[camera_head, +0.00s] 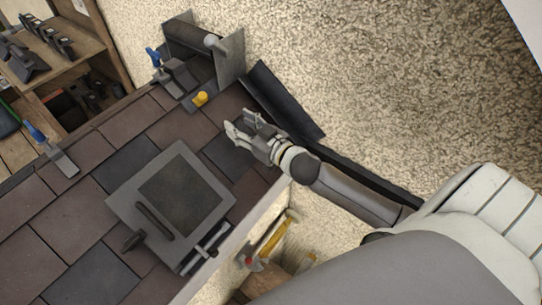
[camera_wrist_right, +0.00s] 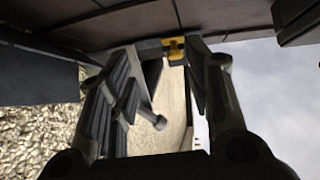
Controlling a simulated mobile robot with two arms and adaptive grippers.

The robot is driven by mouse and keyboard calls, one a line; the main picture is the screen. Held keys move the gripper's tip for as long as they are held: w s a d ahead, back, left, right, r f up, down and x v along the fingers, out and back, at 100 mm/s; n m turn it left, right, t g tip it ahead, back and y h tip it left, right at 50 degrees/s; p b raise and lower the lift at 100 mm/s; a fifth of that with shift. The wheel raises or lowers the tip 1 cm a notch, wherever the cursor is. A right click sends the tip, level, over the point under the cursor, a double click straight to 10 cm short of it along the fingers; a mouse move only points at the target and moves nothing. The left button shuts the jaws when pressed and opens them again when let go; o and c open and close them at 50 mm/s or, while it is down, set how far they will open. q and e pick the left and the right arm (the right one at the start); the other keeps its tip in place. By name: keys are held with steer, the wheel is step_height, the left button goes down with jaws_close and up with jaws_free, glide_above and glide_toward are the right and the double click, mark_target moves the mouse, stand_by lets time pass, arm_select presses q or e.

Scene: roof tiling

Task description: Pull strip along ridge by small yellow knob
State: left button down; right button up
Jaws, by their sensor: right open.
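The small yellow knob (camera_head: 201,98) sits at the roof's upper edge, on the near end of a grey strip (camera_head: 184,94) below a dark roll (camera_head: 190,39) in a metal holder. In the right wrist view the yellow knob (camera_wrist_right: 175,49) shows ahead, between the finger directions. My right gripper (camera_head: 241,122) is open and empty, to the lower right of the knob and apart from it. The open fingers also show in the right wrist view (camera_wrist_right: 171,82). My left gripper is out of view.
A grey-framed skylight (camera_head: 126,196) lies on the shingles. A dark angled sheet (camera_head: 284,101) lies right of the holder, near my right arm. A wooden shelf (camera_head: 57,50) stands upper left.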

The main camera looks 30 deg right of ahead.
steer(key=s+f+g+h, duration=0.1)
steer(key=s+f, duration=0.1)
steer(key=s+f+m+g+h, duration=0.1)
steer(key=s+f+h, duration=0.1)
steer(key=s+f, duration=0.1)
steer(key=shift+s+d+f+m+g, duration=0.1)
steer(key=shift+s+f+m+g, duration=0.1)
steer(key=shift+f+m+g, duration=0.15)
steer(key=s+a+f+g+h, duration=0.1)
steer(key=s+f+g, duration=0.4)
steer(key=s, duration=0.5)
steer(key=shift+f, duration=0.45)
